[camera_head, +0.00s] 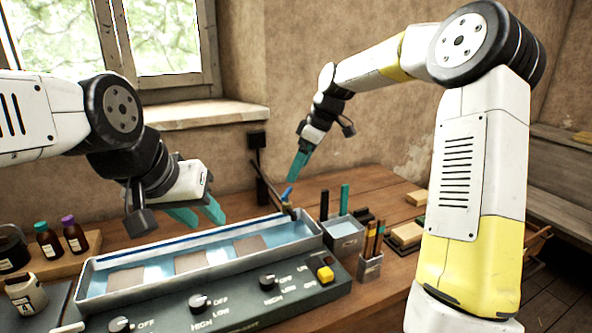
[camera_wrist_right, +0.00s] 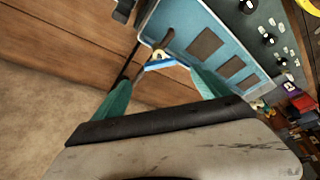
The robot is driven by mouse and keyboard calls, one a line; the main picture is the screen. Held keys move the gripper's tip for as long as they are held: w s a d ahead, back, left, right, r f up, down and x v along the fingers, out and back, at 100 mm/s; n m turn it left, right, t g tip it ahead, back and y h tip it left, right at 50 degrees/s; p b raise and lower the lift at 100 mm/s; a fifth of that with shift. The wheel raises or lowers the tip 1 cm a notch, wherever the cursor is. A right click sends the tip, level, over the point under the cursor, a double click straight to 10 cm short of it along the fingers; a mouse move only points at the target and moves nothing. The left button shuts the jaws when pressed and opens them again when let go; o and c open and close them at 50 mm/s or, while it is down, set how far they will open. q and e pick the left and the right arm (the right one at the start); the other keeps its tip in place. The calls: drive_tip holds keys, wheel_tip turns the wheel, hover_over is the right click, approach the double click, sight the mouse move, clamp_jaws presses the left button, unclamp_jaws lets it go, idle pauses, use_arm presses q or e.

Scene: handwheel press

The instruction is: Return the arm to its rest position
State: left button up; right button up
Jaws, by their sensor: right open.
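My right arm reaches over the back of the table in the head view. Its gripper (camera_head: 292,178) points down with teal fingers, above the table behind the tray's right end. In the right wrist view the two fingers (camera_wrist_right: 158,88) are spread wide with nothing held between them. A small blue-ended item (camera_wrist_right: 160,65) shows beyond them; it also shows near the tray corner in the head view (camera_head: 287,194). My left gripper (camera_head: 197,214) hangs over the tray's back edge, its teal fingers apart and no object visible between them.
A long metal tray (camera_head: 92,270) of bluish liquid holds three brown rectangles on a dark knob panel (camera_head: 240,312). Brown bottles (camera_head: 74,238) stand left. A grey container (camera_head: 343,230) and a brush holder (camera_head: 370,268) stand right of the tray. A window and wall are behind.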

drive_tip(key=s+d+r+m+t, duration=0.1)
drive_tip(key=s+d+m, duration=0.2)
drive_tip(key=s, duration=0.7)
drive_tip(key=s+d+r+m+t+h, duration=0.1)
drive_tip(key=s+d+m, duration=0.3)
drive_tip(key=s, duration=0.6)
drive_tip(key=s+d+r+m+t+h, duration=0.1)
drive_tip(key=s+d+r+m+t, duration=0.1)
drive_tip(key=s+m, duration=0.4)
drive_tip(key=s+d, duration=0.1)
drive_tip(key=s, duration=0.3)
drive_tip(key=shift+s+d+r+t, duration=0.15)
drive_tip(key=shift+d+r+t, duration=0.05)
drive_tip(key=shift+r+t, duration=0.1)
idle(4.7)
